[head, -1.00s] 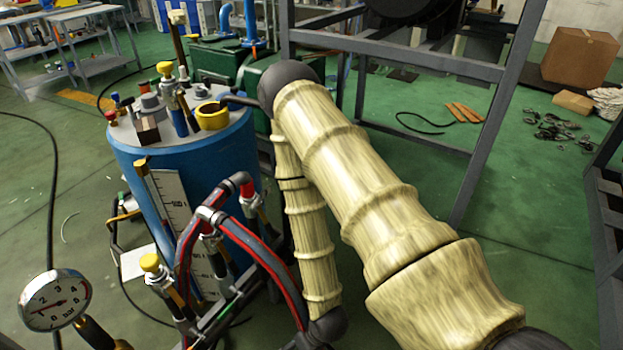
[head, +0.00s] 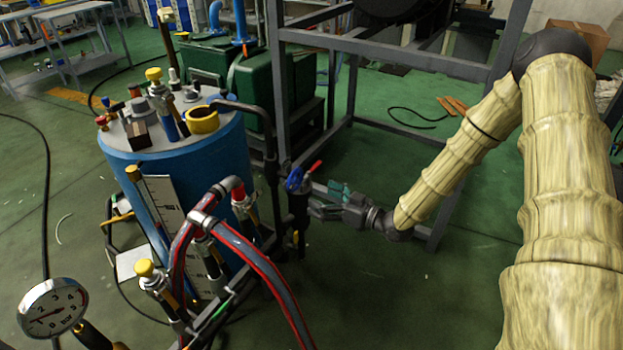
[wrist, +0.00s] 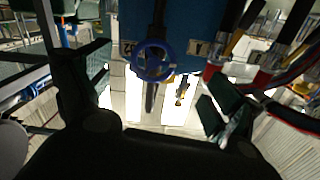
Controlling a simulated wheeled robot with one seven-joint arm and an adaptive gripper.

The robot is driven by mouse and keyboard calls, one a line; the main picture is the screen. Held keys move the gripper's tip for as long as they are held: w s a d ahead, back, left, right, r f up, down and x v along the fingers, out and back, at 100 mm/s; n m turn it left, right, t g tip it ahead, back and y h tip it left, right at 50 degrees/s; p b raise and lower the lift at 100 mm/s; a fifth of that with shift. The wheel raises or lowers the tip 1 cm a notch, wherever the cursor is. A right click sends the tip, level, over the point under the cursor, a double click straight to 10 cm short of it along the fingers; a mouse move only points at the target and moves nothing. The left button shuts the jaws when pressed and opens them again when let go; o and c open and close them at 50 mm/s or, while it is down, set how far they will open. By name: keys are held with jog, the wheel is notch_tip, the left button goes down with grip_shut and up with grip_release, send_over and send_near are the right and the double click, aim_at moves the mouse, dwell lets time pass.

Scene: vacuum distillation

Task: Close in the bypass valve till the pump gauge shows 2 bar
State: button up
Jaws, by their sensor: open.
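A valve with a blue handwheel (head: 294,180) stands on dark pipework right of the blue tank; I take it for the bypass valve. In the wrist view the handwheel (wrist: 153,62) faces me ahead of my gripper, framed by the spread fingers. My gripper (head: 318,207) is open and empty, close to the right of the valve in the head view. Its fingers also show in the wrist view (wrist: 148,98). I see no contact with the wheel. The pump gauge (head: 53,307) is a round bar dial at lower left; its needle points to the lower-left part of the scale.
The blue tank (head: 180,180) with fittings on top stands left of the valve. Red-and-grey hoses (head: 250,247) loop in front of it. A grey metal frame (head: 390,55) stands behind my arm. Green floor (head: 400,290) is clear below my gripper.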

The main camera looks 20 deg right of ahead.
aim_at(297, 182)
jog(key=x, duration=0.3)
jog(key=r+x, duration=0.1)
jog(key=x, duration=0.6)
jog(key=shift+w+d+r, duration=0.15)
jog(key=shift+w+d, duration=0.05)
jog(key=shift+w, duration=0.15)
jog(key=c, duration=1)
